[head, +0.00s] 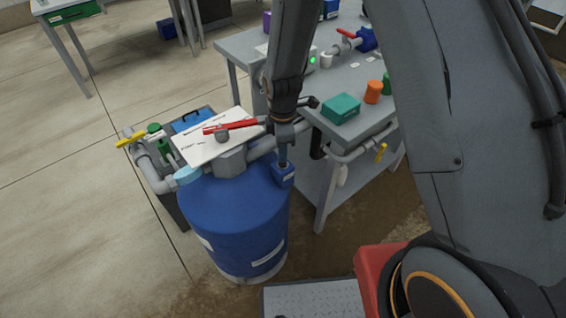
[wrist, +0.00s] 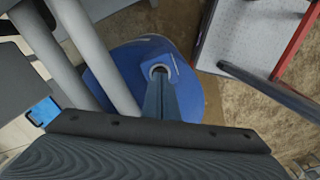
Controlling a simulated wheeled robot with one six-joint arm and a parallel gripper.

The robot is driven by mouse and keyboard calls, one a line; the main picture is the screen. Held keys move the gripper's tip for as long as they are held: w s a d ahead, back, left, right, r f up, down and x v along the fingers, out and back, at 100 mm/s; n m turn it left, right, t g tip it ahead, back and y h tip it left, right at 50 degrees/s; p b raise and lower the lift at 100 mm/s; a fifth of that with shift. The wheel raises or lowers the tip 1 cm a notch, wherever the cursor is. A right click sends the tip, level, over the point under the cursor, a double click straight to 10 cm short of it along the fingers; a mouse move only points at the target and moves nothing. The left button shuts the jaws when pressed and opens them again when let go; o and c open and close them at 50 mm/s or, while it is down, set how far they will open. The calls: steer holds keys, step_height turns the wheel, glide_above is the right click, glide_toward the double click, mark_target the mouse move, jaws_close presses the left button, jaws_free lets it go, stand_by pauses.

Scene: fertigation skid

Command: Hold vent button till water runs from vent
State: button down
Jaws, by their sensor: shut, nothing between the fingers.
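A blue filter tank (head: 235,225) stands on the floor, with a small blue block (head: 287,177) on its top right edge. My gripper (head: 284,164) points straight down at this block, its fingers together and empty. In the wrist view the fingertips (wrist: 159,76) are at a round, pale-rimmed opening (wrist: 159,70) in the blue block (wrist: 142,65). The fingers cover most of this opening, so the button itself is hidden. I cannot tell whether it is touched or pressed in. No running water shows in either view.
A grey bench (head: 310,140) with a teal box (head: 341,108) stands close on the right. Floor in front is partly clear.

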steer(key=shift+f+b, duration=0.45)
steer(key=shift+f, duration=0.3)
stand_by(0.7)
stand_by(4.5)
step_height(320, 180, up, 7)
steer(key=p, duration=0.5)
steer(key=shift+r, duration=0.1)
stand_by(0.6)
